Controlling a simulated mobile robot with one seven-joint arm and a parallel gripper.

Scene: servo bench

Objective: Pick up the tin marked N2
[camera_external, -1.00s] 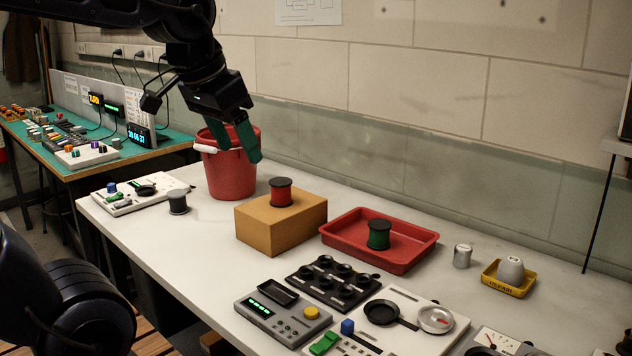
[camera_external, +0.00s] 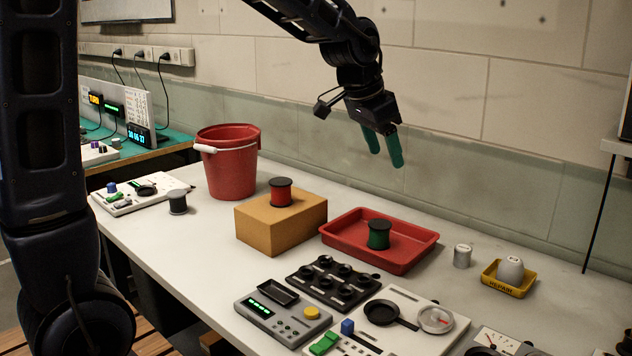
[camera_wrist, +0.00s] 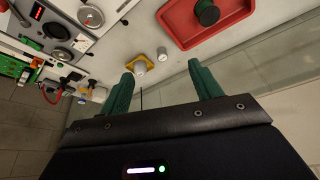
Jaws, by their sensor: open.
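A small grey metal tin (camera_external: 462,256) stands upright on the white bench, between the red tray and the yellow tray. It also shows in the wrist view (camera_wrist: 162,54). A second pale tin-like piece (camera_external: 510,269) sits in the yellow tray marked REPAIR (camera_external: 496,283); that tray is also in the wrist view (camera_wrist: 148,60). No N2 mark is readable on either. My gripper (camera_external: 384,155) is open and empty, with green fingers, high above the bench behind the red tray. In the wrist view the fingers (camera_wrist: 165,80) stand apart, with both pieces beyond them.
The red tray (camera_external: 345,249) holds a green spool (camera_external: 379,235). A cardboard-coloured box (camera_external: 270,232) carries a red spool (camera_external: 281,192). Devices and a pan fill the front. The wall is close behind.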

